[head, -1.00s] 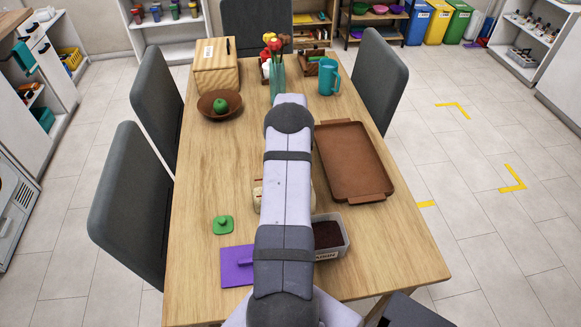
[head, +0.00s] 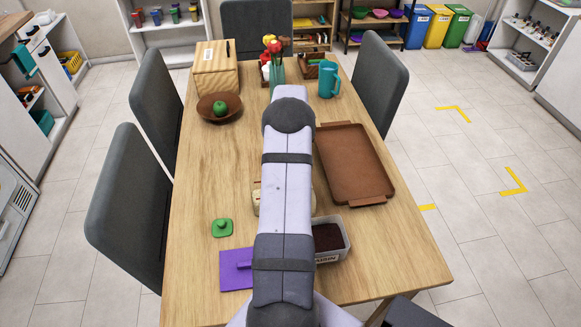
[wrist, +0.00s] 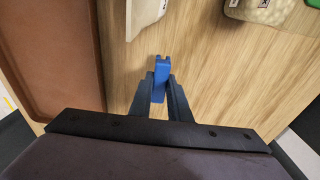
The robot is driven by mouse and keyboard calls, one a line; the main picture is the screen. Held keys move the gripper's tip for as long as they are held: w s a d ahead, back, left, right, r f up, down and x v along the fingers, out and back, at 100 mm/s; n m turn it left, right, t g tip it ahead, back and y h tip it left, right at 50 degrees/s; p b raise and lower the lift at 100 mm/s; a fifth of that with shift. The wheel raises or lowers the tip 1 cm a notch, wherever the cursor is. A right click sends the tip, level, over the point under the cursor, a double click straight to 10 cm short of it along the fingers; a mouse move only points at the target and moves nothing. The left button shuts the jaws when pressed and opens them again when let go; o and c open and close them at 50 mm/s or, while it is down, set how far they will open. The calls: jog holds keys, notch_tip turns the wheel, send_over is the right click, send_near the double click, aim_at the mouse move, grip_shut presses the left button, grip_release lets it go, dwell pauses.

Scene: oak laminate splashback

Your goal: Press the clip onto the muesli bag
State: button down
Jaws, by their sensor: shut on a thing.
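In the wrist view, my gripper (wrist: 159,95) is shut on a blue clip (wrist: 161,72), which points away between the fingers over bare wood. Two pale bags show only in part at the top of that view: one whitish (wrist: 146,10) ahead of the clip, one cream (wrist: 262,11) further right. Both are apart from the clip. I cannot read which is the muesli bag. In the head view, my arm hides the gripper and clip; a beige edge of a bag (head: 257,199) shows left of the arm.
A brown tray (head: 353,165) lies right of my arm; it also fills the wrist view's left side (wrist: 45,60). A bin of dark contents (head: 330,238), a purple board (head: 236,270) and a green lid (head: 222,228) lie nearer.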

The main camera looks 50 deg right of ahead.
notch_tip(320, 180, up, 6)
jog(key=shift+f+b, duration=0.1)
jog(key=shift+b, duration=0.45)
jog(key=shift+s+r+p, duration=0.1)
jog(key=shift+r+p, duration=0.2)
jog(key=shift+r, duration=0.05)
jog(key=s+a+r+m+p, duration=0.1)
jog(key=s+r+p, duration=0.3)
jog(key=r+p, duration=0.3)
jog(key=s+r+p, duration=0.3)
jog(key=r+p, duration=0.3)
jog(key=r, duration=0.3)
jog(key=s+a+f+n, duration=0.1)
jog(key=s+a+f, duration=0.3)
jog(key=a+f, duration=0.1)
jog(key=shift+a+f+p, duration=0.35)
jog(key=shift+a, duration=0.2)
jog(key=shift+s+f, duration=0.1)
jog(key=shift+f, duration=0.05)
jog(key=shift+f+b, duration=1.95)
jog(key=shift+f, duration=0.3)
